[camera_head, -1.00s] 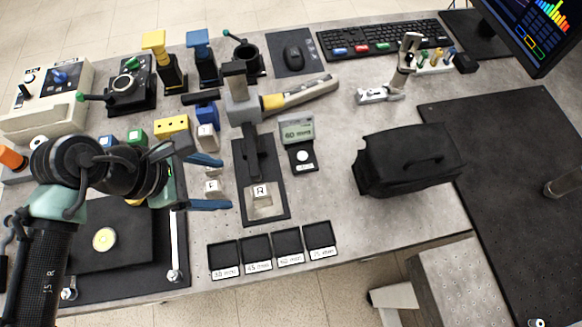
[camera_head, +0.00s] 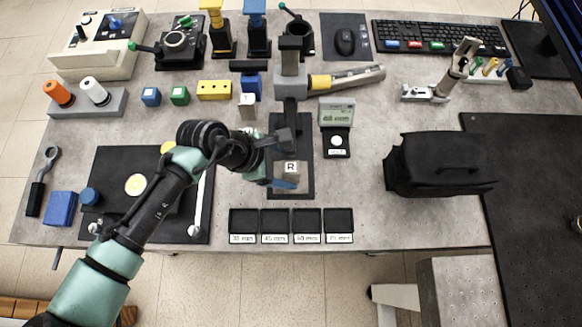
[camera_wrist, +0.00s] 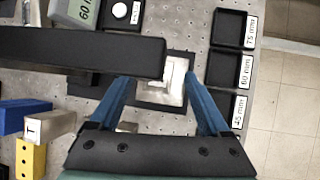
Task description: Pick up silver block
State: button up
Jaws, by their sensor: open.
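A silver block marked R (camera_head: 291,168) sits on the black base plate of a measuring stand in the head view. In the wrist view, the silver block (camera_wrist: 174,92) shows between my fingers, partly covered by the stand's black column (camera_wrist: 80,52). My gripper (camera_wrist: 160,84) is open, with one blue finger on each side of the block. Whether the fingers touch it is unclear. In the head view, one blue finger shows at the block's front and the other is hidden. A second silver block, marked T (camera_wrist: 50,129), stands apart; another pale block is mostly hidden by my gripper.
Several black labelled trays (camera_head: 274,238) line the table's front edge. The stand (camera_head: 291,85) rises just behind the block. A grey display gauge (camera_head: 336,113) stands to its right, and a black bag (camera_head: 440,165) farther right. Bare table lies between gauge and bag.

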aim_at(294, 166)
jog(key=shift+d+f, duration=0.1)
jog(key=shift+f, duration=0.15)
grip_shut()
jog(key=shift+r, duration=0.1)
dwell(0.4)
jog(key=shift+w+r, duration=0.1)
jog(key=shift+r, duration=0.4)
jog(key=v, duration=0.2)
jog(key=shift+r, duration=0.35)
jog(key=s+a+b, duration=0.1)
jog(key=s+a, duration=0.1)
jog(key=a, duration=0.6)
jog(key=s+a+b, duration=0.2)
jog(key=s+a, duration=0.1)
jog(key=a, duration=0.5)
